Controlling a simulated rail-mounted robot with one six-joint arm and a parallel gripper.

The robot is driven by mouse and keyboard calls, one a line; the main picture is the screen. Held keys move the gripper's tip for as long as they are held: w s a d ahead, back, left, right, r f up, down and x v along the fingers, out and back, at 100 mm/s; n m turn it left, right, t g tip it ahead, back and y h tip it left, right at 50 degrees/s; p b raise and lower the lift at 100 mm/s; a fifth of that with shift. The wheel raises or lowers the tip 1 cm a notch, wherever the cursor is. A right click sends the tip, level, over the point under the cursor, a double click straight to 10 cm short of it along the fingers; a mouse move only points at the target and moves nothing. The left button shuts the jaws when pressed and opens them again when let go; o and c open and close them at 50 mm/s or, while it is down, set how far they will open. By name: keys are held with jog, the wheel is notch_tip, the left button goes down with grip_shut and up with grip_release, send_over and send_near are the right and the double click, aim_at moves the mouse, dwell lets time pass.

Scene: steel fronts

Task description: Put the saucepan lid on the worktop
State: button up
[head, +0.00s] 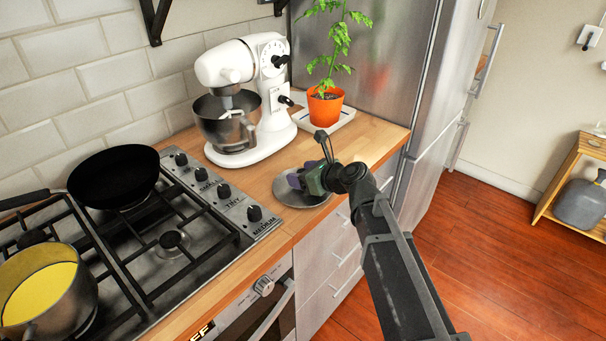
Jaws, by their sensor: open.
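The saucepan lid (296,201) is a round grey metal disc with a dark knob. It lies on the wooden worktop (258,185), to the right of the stove and in front of the mixer. My gripper (300,180) is over the lid, at its knob. The jaws are open, and their tips are partly hidden by the gripper's own body. The saucepan (62,301) stands on the front left burner, uncovered, with yellow liquid in it.
A black frying pan (114,177) sits on a back burner. A white stand mixer (258,95) with a steel bowl stands behind the lid. A potted plant (325,105) on a white tray is beside the fridge (372,60). The worktop is bare between mixer and stove knobs.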

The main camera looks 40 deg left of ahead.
jog(key=shift+d+r+p, duration=0.25)
jog(key=shift+r+p, duration=0.1)
jog(key=shift+p, duration=0.05)
jog(key=w+p+v, duration=0.1)
jog(key=p+v, duration=0.3)
jog(key=v, duration=0.7)
jog(key=w+d+f+n+t+h, duration=0.1)
jog(key=d+f+n+h, duration=0.25)
jog(key=d, duration=0.75)
jog(key=w+d+f+n+h, duration=0.1)
jog(key=d+f+n+h, duration=0.3)
jog(key=d, duration=0.6)
jog(key=s+d+f+n+h, duration=0.1)
jog(key=s+d+n+h, duration=0.1)
jog(key=d, duration=0.7)
jog(key=s+d+f+n+g+h, duration=0.1)
jog(key=s+d+n+h, duration=0.1)
jog(key=d+n, duration=0.3)
jog(key=s+d+f+n+h, duration=0.1)
jog(key=d+n, duration=0.3)
jog(key=d, duration=0.9)
jog(key=shift+s+d+g+h, duration=0.3)
jog(key=shift+s+g+h, duration=0.15)
jog(key=shift+s, duration=0.3)
jog(key=shift+f, duration=0.1)
